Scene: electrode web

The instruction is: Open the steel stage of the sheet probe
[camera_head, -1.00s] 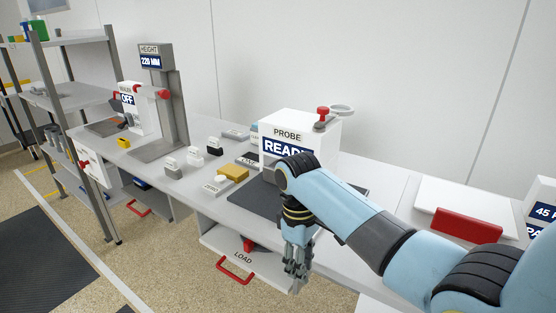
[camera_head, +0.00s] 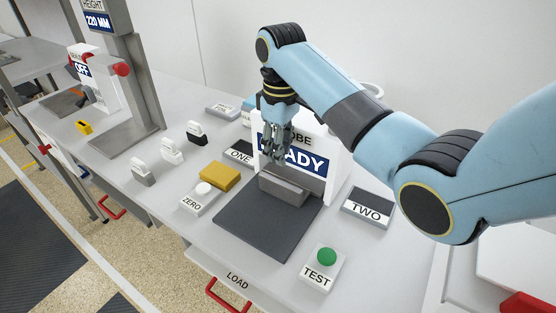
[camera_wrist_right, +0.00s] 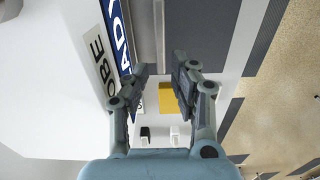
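The sheet probe (camera_head: 325,165) is a white box with a blue display reading READY, partly hidden by my right arm. In front of it, a grey block (camera_head: 284,186) stands at the back of a dark grey flat plate (camera_head: 262,228); I cannot tell which part is the steel stage. My right gripper (camera_head: 283,152) hangs fingers down just in front of the display, above the grey block. In the right wrist view its fingers (camera_wrist_right: 160,66) are apart with nothing held. The block also shows there (camera_wrist_right: 158,30). My left gripper is out of view.
A green TEST button (camera_head: 326,257), a TWO label block (camera_head: 367,208), a ZERO button (camera_head: 204,188) and a yellow block (camera_head: 206,177) surround the plate. A ONE block (camera_head: 239,153) lies at the left. The LOAD drawer's red handle (camera_head: 225,297) is below the counter.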

